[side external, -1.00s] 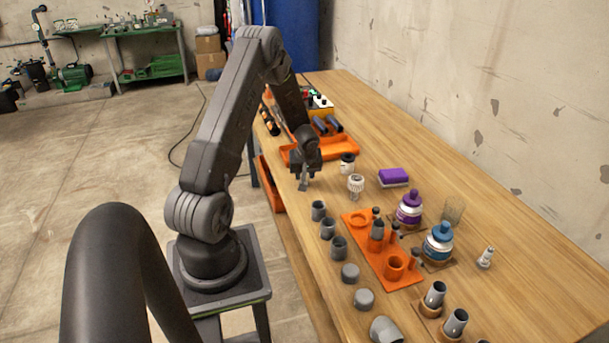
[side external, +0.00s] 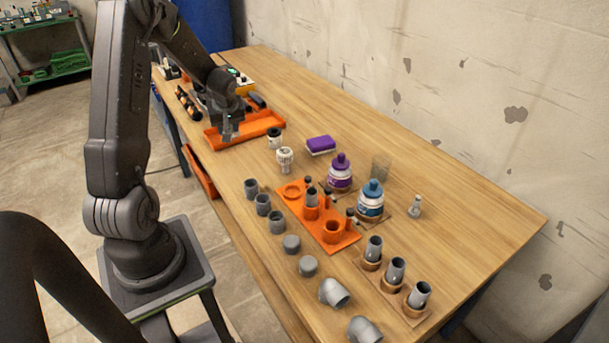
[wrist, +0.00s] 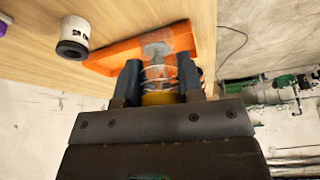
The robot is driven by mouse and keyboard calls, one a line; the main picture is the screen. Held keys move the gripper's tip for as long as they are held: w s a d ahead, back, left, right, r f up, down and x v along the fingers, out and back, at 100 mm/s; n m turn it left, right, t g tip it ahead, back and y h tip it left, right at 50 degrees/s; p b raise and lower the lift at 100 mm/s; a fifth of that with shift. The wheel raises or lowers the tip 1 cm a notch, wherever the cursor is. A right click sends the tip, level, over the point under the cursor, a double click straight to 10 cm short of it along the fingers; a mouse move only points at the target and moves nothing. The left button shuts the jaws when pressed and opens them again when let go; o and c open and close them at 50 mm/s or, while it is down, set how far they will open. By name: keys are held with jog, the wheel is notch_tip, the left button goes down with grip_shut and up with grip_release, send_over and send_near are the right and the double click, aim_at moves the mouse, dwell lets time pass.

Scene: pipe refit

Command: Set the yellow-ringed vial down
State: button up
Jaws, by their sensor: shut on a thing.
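My gripper (side external: 229,132) is at the far end of the bench, over the orange tray (side external: 262,122). In the wrist view my gripper (wrist: 159,70) is shut on the yellow-ringed vial (wrist: 158,74), a clear vial with its yellow band nearest the palm. A grey end of it points away from the palm towards the orange tray (wrist: 207,30). In the side view the vial is too small and too covered by the gripper to make out clearly. I cannot tell whether it touches the tray floor.
A white jar with a dark end (side external: 274,140) stands just right of the tray, with a white ribbed fitting (side external: 285,160) in front. A purple block (side external: 321,146) lies beyond. Grey pipe pieces and an orange fixture (side external: 345,243) fill the near bench. The right rear bench is clear.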

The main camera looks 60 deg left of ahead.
notch_tip(320, 180, up, 7)
jog(key=shift+w+d+f, duration=0.1)
jog(key=shift+w, duration=0.05)
jog(key=w+d+f+m+t+h, duration=0.1)
jog(key=w+d+m+t+h, duration=0.3)
jog(key=w+d+m, duration=1.2)
jog(key=w+d+m+g+h, duration=0.25)
jog(key=d+m, duration=0.65)
jog(key=d, duration=0.5)
jog(key=w+d+m+g+h, duration=0.25)
jog(key=d+m, duration=0.65)
jog(key=d, duration=0.6)
jog(key=w+d+f, duration=0.1)
jog(key=d+f, duration=0.6)
jog(key=w+d+f, duration=0.1)
jog(key=d+f, duration=0.2)
jog(key=f, duration=0.1)
jog(key=shift+w+d+f, duration=0.15)
jog(key=shift+w+d, duration=0.2)
jog(key=shift+f, duration=2)
